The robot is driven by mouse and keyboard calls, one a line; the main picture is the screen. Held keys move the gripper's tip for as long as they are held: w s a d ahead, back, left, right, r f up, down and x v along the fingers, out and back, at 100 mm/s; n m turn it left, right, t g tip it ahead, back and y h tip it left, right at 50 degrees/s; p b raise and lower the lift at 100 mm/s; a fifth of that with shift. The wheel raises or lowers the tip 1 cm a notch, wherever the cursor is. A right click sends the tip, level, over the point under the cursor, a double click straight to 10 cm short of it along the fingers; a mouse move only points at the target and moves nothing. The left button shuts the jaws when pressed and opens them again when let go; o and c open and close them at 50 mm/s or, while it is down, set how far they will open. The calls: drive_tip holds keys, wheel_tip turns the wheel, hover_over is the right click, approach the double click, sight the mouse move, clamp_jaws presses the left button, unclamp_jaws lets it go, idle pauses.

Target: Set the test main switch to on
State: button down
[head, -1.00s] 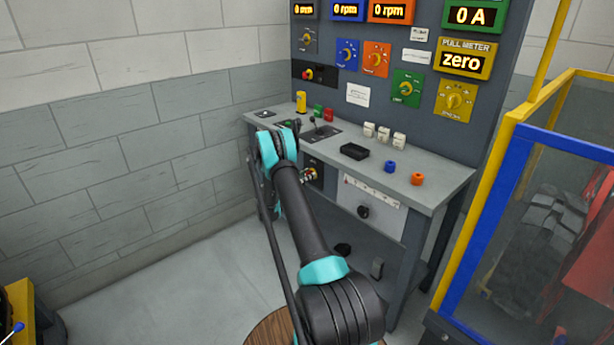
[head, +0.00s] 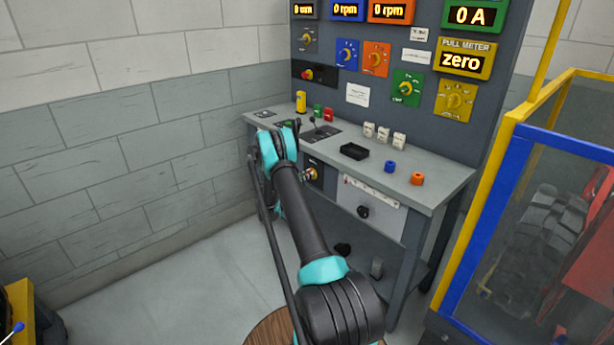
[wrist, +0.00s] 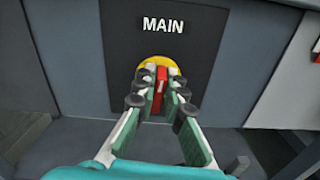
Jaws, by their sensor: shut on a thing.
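The main switch is a red handle (wrist: 161,78) on a yellow round plate (wrist: 174,64), under the white word MAIN on a dark panel (wrist: 121,36). The handle looks about upright in the wrist view. My gripper (wrist: 157,85) is shut on the handle, with one finger on each side of it.
A yellow-and-blue framed cage (head: 487,205) stands at the right.

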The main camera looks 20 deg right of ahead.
drive_tip(key=m, duration=0.4)
drive_tip(key=shift+s+f, duration=0.1)
drive_tip(key=shift+s, duration=0.1)
drive_tip(key=shift+s+d+f+m, duration=0.1)
drive_tip(key=shift+f+m, duration=0.05)
drive_tip(key=shift+m, duration=1.9)
drive_tip(key=shift+s+a+f+m, duration=0.1)
drive_tip(key=shift+f+m, duration=0.1)
drive_tip(key=shift+m, duration=1.8)
drive_tip(key=shift+s+d+f+m, duration=0.1)
drive_tip(key=shift+f+m, duration=0.05)
drive_tip(key=shift+m, duration=1.9)
drive_tip(key=c, duration=1.6)
unclamp_jaws()
